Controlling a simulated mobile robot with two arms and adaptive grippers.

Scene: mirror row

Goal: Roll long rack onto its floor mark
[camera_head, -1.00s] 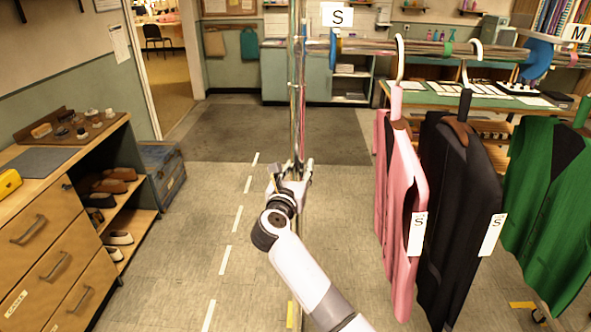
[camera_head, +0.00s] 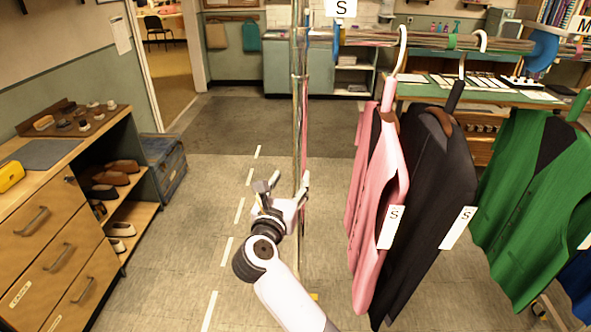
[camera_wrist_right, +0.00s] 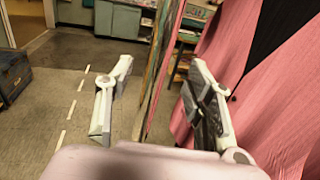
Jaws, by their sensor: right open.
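The long rack shows as a shiny upright post (camera_head: 299,120) with a top rail (camera_head: 430,43) running right. Pink (camera_head: 374,200), black (camera_head: 432,190) and green (camera_head: 530,190) vests hang from it, the nearer ones tilted. My right gripper (camera_head: 283,193) is open, its fingers spread at the post. In the right wrist view the post (camera_wrist_right: 156,70) shows between the open fingers (camera_wrist_right: 155,105); I cannot tell whether they touch it. Yellow floor tape (camera_head: 314,297) lies near the post's foot, mostly hidden. Which floor mark is the rack's is unclear. My left gripper is out of view.
A drawer cabinet (camera_head: 50,240) with shoe shelves and a blue trunk (camera_head: 163,165) stand at left. A white dashed line (camera_head: 239,210) crosses the floor. A dark floor area (camera_head: 245,125) lies behind, and a green-topped table (camera_head: 490,95) is behind the vests. Floor left of the post is clear.

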